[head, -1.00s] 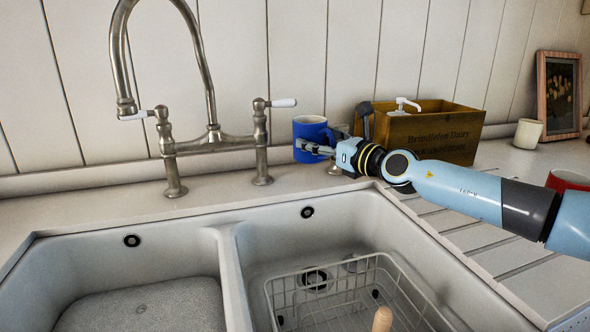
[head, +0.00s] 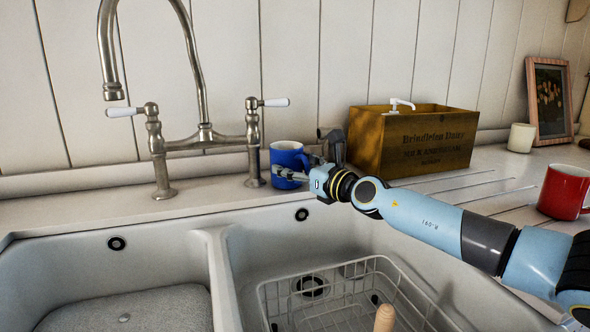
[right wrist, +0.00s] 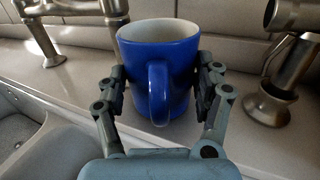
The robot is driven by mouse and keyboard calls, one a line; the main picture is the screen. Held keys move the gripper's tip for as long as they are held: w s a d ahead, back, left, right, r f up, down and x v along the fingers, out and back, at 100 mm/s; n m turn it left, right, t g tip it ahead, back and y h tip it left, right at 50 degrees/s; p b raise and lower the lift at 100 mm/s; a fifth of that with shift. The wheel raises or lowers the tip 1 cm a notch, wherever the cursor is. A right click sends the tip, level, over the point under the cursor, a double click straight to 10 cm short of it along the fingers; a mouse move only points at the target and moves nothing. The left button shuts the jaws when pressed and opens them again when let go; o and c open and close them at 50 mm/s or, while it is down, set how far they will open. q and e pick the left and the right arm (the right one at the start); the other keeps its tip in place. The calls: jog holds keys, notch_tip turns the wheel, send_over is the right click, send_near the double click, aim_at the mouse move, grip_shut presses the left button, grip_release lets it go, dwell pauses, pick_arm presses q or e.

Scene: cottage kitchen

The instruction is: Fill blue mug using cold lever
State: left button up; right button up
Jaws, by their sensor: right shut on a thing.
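The blue mug (head: 284,155) is at the back of the counter, just right of the tap's right post. My right gripper (head: 290,179) is shut around it. In the right wrist view the mug (right wrist: 148,50) is upright between my two fingers (right wrist: 160,92), its handle facing me; I see its white inner wall but not its bottom. Whether its base touches the counter is unclear. The metal tap (head: 195,139) has a left lever (head: 124,112) and a right lever (head: 275,102), both white-handled and pointing outward. Its spout end (head: 112,92) hangs over the left basin. My left gripper is out of view.
A double sink (head: 222,268) lies in front, with a wire rack (head: 262,296) in its right basin. A wooden box (head: 424,155) stands behind my right arm. A red mug (head: 563,190), a pale cup (head: 521,137) and a picture frame (head: 533,95) are at right.

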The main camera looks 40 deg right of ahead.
jog(key=o, duration=1.6)
jog(key=shift+f, duration=0.15)
